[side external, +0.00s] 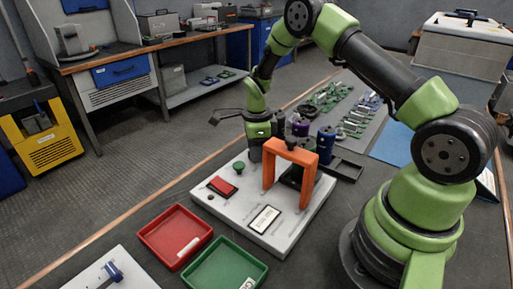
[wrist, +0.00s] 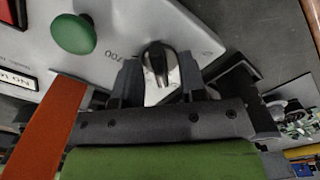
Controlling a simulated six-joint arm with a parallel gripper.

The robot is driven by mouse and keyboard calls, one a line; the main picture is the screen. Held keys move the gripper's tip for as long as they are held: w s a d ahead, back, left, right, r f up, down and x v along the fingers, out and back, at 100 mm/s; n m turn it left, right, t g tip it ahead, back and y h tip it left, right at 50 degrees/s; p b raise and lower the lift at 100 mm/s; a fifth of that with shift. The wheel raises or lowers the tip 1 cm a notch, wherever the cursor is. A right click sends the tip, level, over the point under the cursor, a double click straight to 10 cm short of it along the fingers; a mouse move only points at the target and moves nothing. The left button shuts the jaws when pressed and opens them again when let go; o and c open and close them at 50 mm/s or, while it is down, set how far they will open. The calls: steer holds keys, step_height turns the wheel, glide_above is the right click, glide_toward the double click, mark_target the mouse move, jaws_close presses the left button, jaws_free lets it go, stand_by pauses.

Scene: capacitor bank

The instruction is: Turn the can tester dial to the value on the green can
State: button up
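The can tester is a light grey box (side external: 228,207) with an orange arch (side external: 292,153) over it. In the wrist view, its dial (wrist: 158,62) is a black knob on a pale round plate, with "700" printed to its left. My gripper (wrist: 160,78) is open, with its dark fingers apart on either side of the dial. I cannot tell whether they touch it. In the side view, my gripper (side external: 257,148) is low over the tester's back edge, and the dial is hidden. I cannot make out a green can in either view.
A purple can (side external: 300,127) and a blue can (side external: 326,142) stand behind the arch. The tester has a green knob (wrist: 73,33) and a red switch (side external: 221,186). A red tray (side external: 150,238) and a green tray (side external: 192,283) lie in front. The orange arch (wrist: 45,130) is close beside my gripper.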

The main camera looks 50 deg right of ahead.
jaws_close()
steer(key=shift+n, duration=1.5)
jaws_free()
step_height(320, 180, up, 10)
steer(key=shift+r, duration=0.1)
